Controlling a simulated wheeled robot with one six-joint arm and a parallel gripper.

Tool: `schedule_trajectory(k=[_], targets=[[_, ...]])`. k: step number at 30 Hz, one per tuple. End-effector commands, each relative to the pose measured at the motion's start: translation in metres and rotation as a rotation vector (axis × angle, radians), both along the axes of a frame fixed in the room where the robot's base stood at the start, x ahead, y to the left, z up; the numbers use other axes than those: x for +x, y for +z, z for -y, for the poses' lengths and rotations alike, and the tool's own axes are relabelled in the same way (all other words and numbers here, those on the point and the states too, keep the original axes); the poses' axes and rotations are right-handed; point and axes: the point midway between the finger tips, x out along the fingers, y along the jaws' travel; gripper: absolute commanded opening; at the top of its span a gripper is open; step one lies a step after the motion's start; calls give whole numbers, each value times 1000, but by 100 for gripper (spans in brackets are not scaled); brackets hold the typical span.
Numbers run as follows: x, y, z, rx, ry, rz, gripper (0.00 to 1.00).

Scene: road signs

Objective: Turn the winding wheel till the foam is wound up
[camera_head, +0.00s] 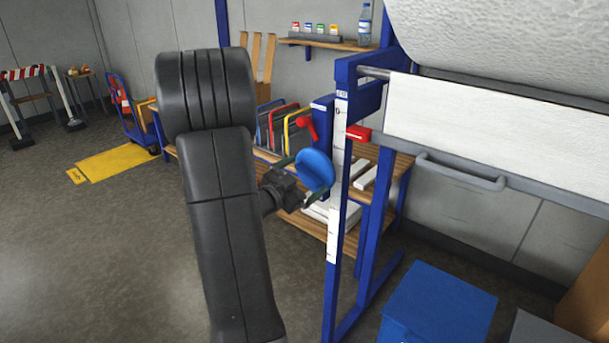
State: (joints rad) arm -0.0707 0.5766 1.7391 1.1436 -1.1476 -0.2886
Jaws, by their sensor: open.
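A blue disc, which looks like the winding wheel (314,169), is at the left side of a blue frame (331,280). My gripper (302,180) is at the wheel's near left side, its jaws apart. One finger shows at the wheel's upper left and the other at its lower edge. I cannot tell whether they touch it. White foam (490,125) hangs as a sheet at the right, below a large pale roll (510,40). The sheet's lower end is above a grey bar with a handle (460,172).
A red lever (308,126) is above the wheel and a red block (358,133) right of it. A wooden workbench (372,158) stands behind the frame. A blue box (438,300) stands at the lower right. The floor at the left is open up to a yellow mat (118,160).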

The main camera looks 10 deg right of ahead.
Motion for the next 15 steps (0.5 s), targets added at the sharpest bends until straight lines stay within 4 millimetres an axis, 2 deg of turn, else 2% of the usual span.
schedule_trajectory(k=[11, 15], targets=[[4, 0, 5, -1, 0, 1, 100], [4, 0, 5, -1, 0, 1, 72]])
